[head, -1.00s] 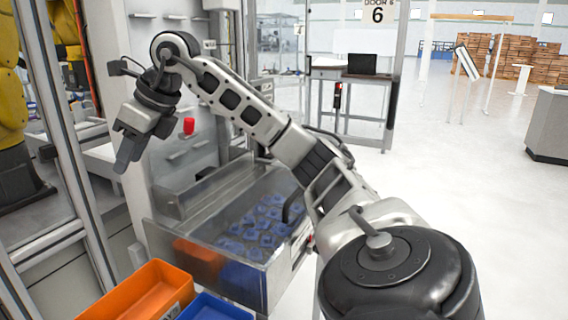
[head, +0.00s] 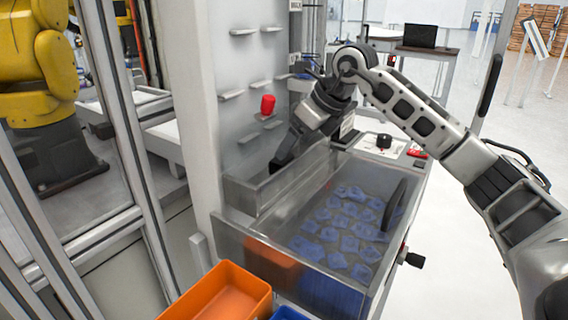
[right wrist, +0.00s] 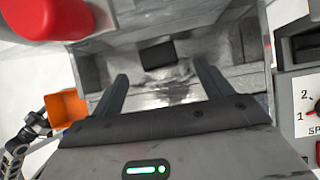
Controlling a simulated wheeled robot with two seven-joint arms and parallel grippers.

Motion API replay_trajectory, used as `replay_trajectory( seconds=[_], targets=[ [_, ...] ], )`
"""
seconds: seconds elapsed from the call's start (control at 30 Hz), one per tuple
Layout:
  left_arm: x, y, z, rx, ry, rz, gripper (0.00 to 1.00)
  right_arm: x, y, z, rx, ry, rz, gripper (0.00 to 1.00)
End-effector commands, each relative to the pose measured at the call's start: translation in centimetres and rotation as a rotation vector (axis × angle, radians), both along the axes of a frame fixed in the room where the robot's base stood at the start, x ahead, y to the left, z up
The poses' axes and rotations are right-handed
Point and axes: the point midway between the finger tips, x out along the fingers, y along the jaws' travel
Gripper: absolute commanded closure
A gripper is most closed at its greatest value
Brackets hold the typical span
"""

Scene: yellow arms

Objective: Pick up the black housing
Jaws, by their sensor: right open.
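The black housing (right wrist: 157,53) shows in the right wrist view as a small dark block lying in a grey metal trough. In the head view I cannot make it out; the trough (head: 240,192) shows there at the back left of the clear-walled bin. My right gripper (head: 282,163) points down at the trough in the head view. In the right wrist view its two fingers (right wrist: 164,86) are spread apart with nothing between them, and the housing lies beyond the tips, roughly midway between them.
The clear-walled bin (head: 262,242) holds many blue parts. An orange bin (head: 228,293) stands in front, with a blue bin (head: 288,314) beside it. A red knob (head: 268,104) projects near the pegged white panel (head: 215,60). A control panel (right wrist: 303,105) lies right of the trough.

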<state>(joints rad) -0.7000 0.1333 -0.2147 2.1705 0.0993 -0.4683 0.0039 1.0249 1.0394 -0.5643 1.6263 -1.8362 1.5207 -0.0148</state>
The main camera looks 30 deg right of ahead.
Motion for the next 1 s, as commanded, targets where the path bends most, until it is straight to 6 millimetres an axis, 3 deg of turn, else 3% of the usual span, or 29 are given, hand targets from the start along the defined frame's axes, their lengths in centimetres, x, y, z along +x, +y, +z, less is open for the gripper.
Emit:
replay_trajectory(
  seconds=[0.37, 0.6, 0.87, 1.0],
  targets=[
    [0.3, 0.1, 0.5, 0.003, -0.008, 0.0, 0.64, 1.5, 0.8, -2.3, 0.001, 0.002, 0.001, 0.22],
    [0.7, 0.2, 1.0, 0.01, -0.021, 0.0, 0.64, 3.4, 1.8, -5.1, 0.0, 0.001, 0.001, 0.22],
    [0.7, 0.2, 0.8, 0.013, -0.018, 0.0, 0.64, 3.6, 1.8, -5.4, 0.0, -0.001, -0.001, 0.22],
    [0.7, 0.2, 0.7, 0.014, -0.016, -0.001, 0.64, 3.6, 1.8, -5.4, 0.0, -0.001, -0.001, 0.61]
  ],
)
